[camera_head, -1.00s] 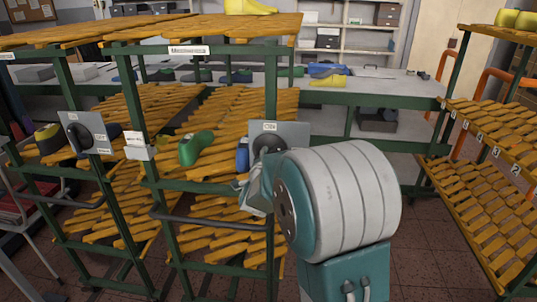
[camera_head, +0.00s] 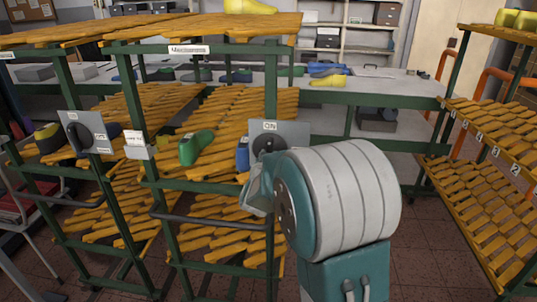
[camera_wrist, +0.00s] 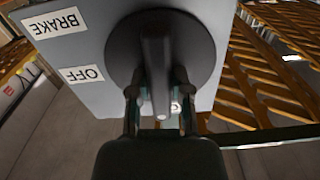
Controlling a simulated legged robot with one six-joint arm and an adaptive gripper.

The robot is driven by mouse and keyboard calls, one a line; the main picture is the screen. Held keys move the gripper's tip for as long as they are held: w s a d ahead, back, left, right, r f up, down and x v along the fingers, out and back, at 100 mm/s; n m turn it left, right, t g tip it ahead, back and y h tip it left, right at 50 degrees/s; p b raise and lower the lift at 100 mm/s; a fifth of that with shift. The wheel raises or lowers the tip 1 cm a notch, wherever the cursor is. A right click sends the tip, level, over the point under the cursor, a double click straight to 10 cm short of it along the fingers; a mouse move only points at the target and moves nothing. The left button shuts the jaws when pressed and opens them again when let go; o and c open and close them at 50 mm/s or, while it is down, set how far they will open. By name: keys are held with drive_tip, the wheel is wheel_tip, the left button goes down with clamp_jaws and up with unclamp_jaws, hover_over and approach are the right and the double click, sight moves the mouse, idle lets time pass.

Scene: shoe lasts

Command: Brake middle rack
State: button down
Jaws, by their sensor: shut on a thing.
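The middle rack (camera_head: 222,252) is a green metal frame with yellow slatted shelves. A grey switch plate (camera_head: 296,130) is on its right post, partly behind my arm. In the wrist view, the plate (camera_wrist: 85,95) carries a BRAKE label (camera_wrist: 56,24) and an OFF label (camera_wrist: 82,74); another label is mostly hidden behind my gripper. A dark round knob (camera_wrist: 198,42) with a raised bar handle (camera_wrist: 155,55) sits on the plate. My gripper (camera_wrist: 157,95) is shut on this handle, one finger on each side. In the head view, my arm hides the fingers.
A green shoe last (camera_head: 196,147) and a blue one (camera_head: 242,154) lie on the middle rack's shelf. A left rack has a similar plate (camera_head: 96,133) and knob. Another slatted rack (camera_head: 490,205) stands at the right. A grey bench (camera_head: 405,85) stands behind.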

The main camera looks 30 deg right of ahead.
drive_tip(key=shift+n, duration=0.6)
drive_tip(key=c, duration=0.5)
unclamp_jaws()
drive_tip(key=shift+c, duration=0.2)
drive_tip(key=shift+a, duration=0.1)
drive_tip(key=v, duration=1.2)
drive_tip(key=shift+w, duration=0.15)
